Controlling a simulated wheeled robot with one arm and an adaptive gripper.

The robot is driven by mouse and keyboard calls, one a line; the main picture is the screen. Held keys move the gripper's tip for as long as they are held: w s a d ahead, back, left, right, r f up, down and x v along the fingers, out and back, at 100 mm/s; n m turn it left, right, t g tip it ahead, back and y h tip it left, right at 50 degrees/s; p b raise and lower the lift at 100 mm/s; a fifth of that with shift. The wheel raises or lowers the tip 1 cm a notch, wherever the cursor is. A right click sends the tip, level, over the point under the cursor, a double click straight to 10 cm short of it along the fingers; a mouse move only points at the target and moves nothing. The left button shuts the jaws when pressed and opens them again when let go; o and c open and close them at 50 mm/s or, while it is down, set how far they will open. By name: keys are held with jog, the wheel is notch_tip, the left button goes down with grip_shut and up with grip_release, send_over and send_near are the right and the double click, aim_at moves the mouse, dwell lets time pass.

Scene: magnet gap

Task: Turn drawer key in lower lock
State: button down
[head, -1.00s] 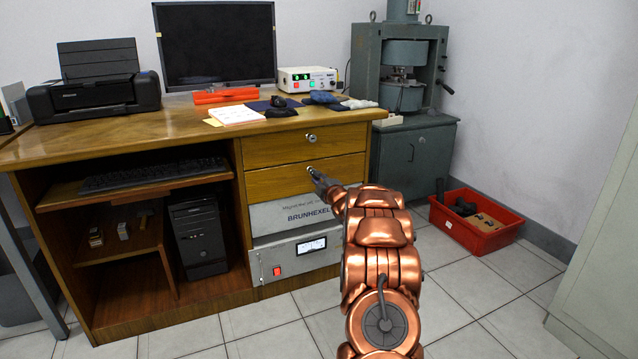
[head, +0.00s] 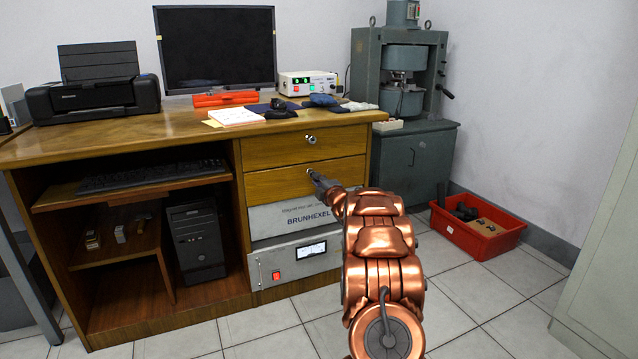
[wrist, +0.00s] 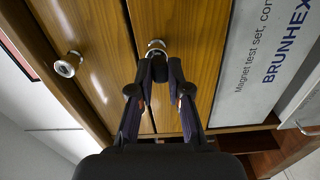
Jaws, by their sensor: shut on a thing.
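The desk has two wooden drawers at the right, each with a round silver lock. The upper lock (head: 311,139) is uncovered and also shows at the left of the wrist view (wrist: 67,64). The lower lock (wrist: 156,46) sits on the lower drawer (head: 280,184), just beyond my fingertips. My gripper (wrist: 160,71) is shut on the drawer key at this lock. The key is almost wholly hidden between the fingers, so its turn angle cannot be told. In the head view my gripper (head: 316,178) covers part of the lower lock. Both drawers look closed.
Below the drawers are a grey BRUNHEXEL panel (head: 290,217) and a metered unit (head: 295,260). A red crate (head: 478,232) stands on the floor at the right, near a green press cabinet (head: 415,165). The tiled floor in front is clear.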

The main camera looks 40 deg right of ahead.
jog(key=c, duration=1.3)
grip_release()
jog(key=shift+w+a+f, duration=0.1)
jog(key=shift+a+f, duration=0.05)
jog(key=shift+c, duration=0.2)
jog(key=o, duration=0.3)
jog(key=shift+s, duration=0.25)
jog(key=v, duration=0.6)
jog(key=shift+s, duration=0.3)
jog(key=shift+a, duration=0.1)
